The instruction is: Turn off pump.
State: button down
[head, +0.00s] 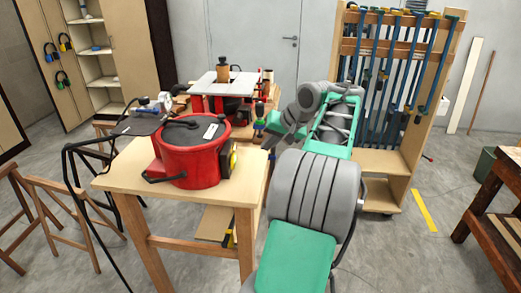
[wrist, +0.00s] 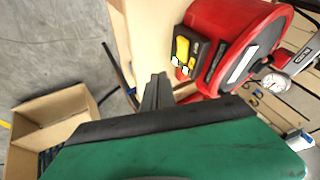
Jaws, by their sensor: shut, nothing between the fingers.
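A red round tank (head: 190,155) with a dark lid and handle stands on a light wooden table (head: 125,180) in the head view. A black and yellow control box (head: 232,157) sits on its right side. In the wrist view the box (wrist: 187,50) shows a yellow panel and two small bright switches (wrist: 181,66); their on or off position cannot be told. My gripper (wrist: 158,82) is shut and empty, apart from the box and just left of and below it in that view. In the head view its fingertips are hard to make out.
A round gauge (wrist: 272,82) and pipe stand beside the tank. A black hose (head: 75,175) hangs off the table's left side. A rack of clamps (head: 395,80) stands behind my arm.

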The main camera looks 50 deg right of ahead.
jog(key=shift+s+r, duration=0.1)
jog(key=shift+r, duration=0.05)
jog(key=w+a+f+n+g+y, duration=0.1)
jog(key=w+a+n, duration=0.2)
jog(key=a, duration=1.1)
jog(key=w+a+f+n+g, duration=0.1)
jog(key=w+a+f+n, duration=0.15)
jog(key=a, duration=1.25)
jog(key=s+a+f+n+g, duration=0.1)
jog(key=s+a+f+n, duration=0.1)
jog(key=s+a+f, duration=0.2)
jog(key=s+a+f+n, duration=0.2)
jog(key=s+a+f, duration=0.2)
jog(key=s+a, duration=0.5)
jog(key=shift+s+f+g+h, duration=0.2)
jog(key=shift+s+g+h, duration=0.05)
jog(key=shift+g+h, duration=0.15)
